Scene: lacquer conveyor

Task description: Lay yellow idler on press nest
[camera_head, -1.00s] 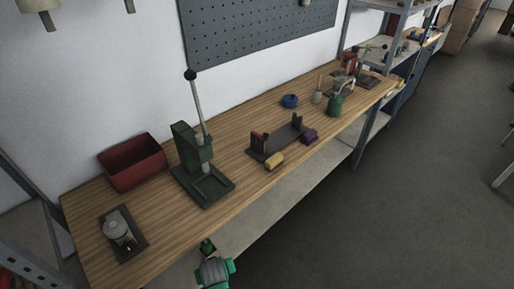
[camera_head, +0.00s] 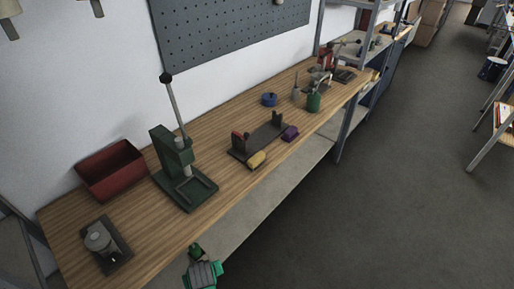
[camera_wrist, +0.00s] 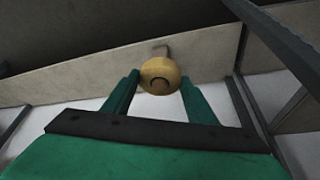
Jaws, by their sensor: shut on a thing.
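The yellow idler (camera_wrist: 159,76) is a round yellow piece between the green fingers of my gripper (camera_wrist: 160,84) in the wrist view. The gripper is shut on it. In the head view my gripper (camera_head: 197,251) is at the bottom, in front of the bench's front edge; the idler cannot be made out there. The green lever press (camera_head: 172,150) stands on the bench, beyond and to the left of my gripper. Its framed base, apparently the press nest (camera_head: 203,194), faces the front edge and looks empty.
A red bin (camera_head: 112,172) stands left of the press, and a dark plate with a round metal part (camera_head: 98,240) lies at the left end. A dark bracket fixture (camera_head: 258,140), yellow block (camera_head: 256,159) and purple block (camera_head: 290,133) lie to the right. Floor is clear in front.

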